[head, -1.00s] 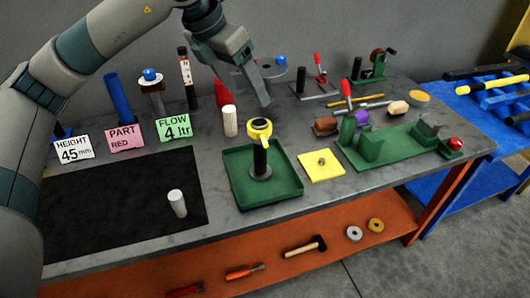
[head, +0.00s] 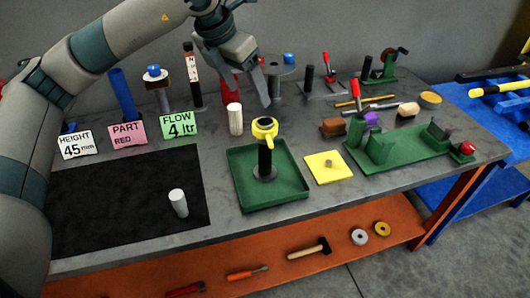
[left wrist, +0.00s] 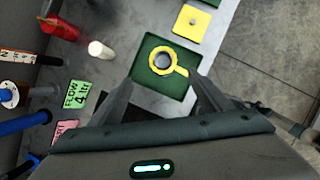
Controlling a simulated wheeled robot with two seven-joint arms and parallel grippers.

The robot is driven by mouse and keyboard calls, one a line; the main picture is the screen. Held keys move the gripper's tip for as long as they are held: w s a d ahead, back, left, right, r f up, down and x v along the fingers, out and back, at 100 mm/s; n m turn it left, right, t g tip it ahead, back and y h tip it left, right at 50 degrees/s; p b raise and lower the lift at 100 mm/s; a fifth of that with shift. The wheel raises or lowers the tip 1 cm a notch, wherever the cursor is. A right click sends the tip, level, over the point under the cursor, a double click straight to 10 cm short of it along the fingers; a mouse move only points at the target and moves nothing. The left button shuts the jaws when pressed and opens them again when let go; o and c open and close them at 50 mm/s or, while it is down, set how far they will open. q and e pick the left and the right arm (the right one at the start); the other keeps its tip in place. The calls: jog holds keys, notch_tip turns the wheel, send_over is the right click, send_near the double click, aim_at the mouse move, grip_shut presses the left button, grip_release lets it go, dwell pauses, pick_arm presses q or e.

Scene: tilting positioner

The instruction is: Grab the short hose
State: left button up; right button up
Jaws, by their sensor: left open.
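My left gripper (head: 260,92) is open and empty above the table, pointing down. In the left wrist view its two fingers (left wrist: 163,95) are spread apart, just short of a yellow ring with a side handle (left wrist: 162,62). The ring (head: 265,127) sits on top of an upright black post (head: 265,158) in a green tray (head: 290,195). No piece is plainly marked as the short hose. A blue tube (head: 122,95) stands at the back left. White cylinders stand behind the tray (head: 235,119) and on the black mat (head: 178,203). My right gripper is not in view.
Cards (head: 128,135) stand along the back left. A yellow pad (head: 340,172) and a green fixture (head: 410,152) lie right of the tray. The black mat (head: 110,215) is mostly bare.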

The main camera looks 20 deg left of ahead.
pick_arm(q)
jog(key=p, duration=0.3)
send_near(264, 123)
notch_tip(264, 123, down, 3)
jog(key=shift+w+d+f, duration=0.2)
jog(key=shift+d+f, duration=0.2)
jog(key=shift+d, duration=0.1)
jog(key=shift+w+d+f+p, duration=0.1)
jog(key=shift+d+f+p, duration=0.1)
jog(key=shift+p, duration=0.45)
jog(key=shift+w+d+f+p, duration=0.2)
jog(key=shift+d+f+p, duration=0.1)
jog(key=shift+f+p, duration=0.45)
jog(key=shift+p+x, duration=0.5)
jog(key=shift+x, duration=0.45)
jog(key=shift+w+d+f, duration=0.1)
jog(key=shift+w+f, duration=0.05)
jog(key=shift+f, duration=0.35)
